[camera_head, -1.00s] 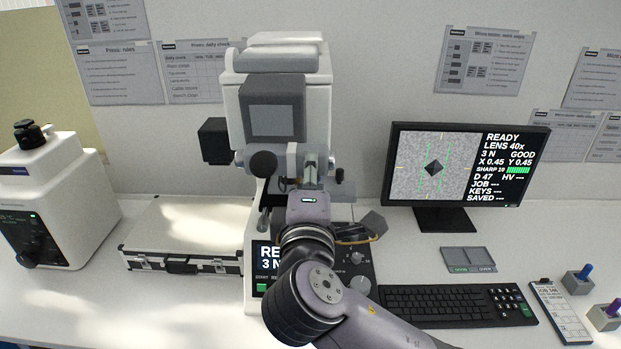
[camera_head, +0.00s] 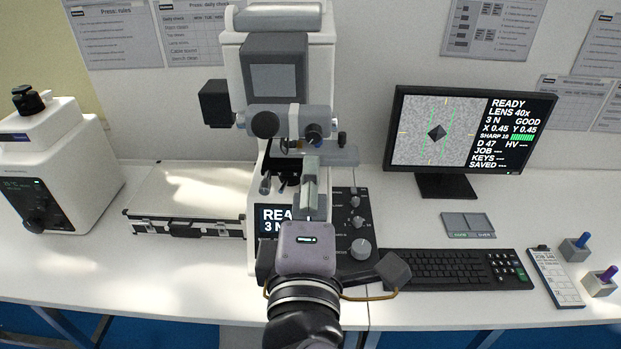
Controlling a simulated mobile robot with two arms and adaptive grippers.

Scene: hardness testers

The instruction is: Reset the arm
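My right arm comes in from the bottom middle, and its gripper (camera_head: 312,160) points away from me, in front of the white and grey hardness tester (camera_head: 335,85). The fingers show as one narrow grey piece seen from behind, so whether they are open or shut does not show. No held object can be made out. The gripper covers part of the tester's stage and front display (camera_head: 270,222). Whether it touches the tester cannot be told. My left gripper is not in view.
A monitor (camera_head: 465,130) reading READY stands right, with a keyboard (camera_head: 445,270), a grey tray (camera_head: 468,225) and a clipboard (camera_head: 556,277) before it. A silver case (camera_head: 190,200) and another white machine (camera_head: 55,165) stand left. The front left tabletop is clear.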

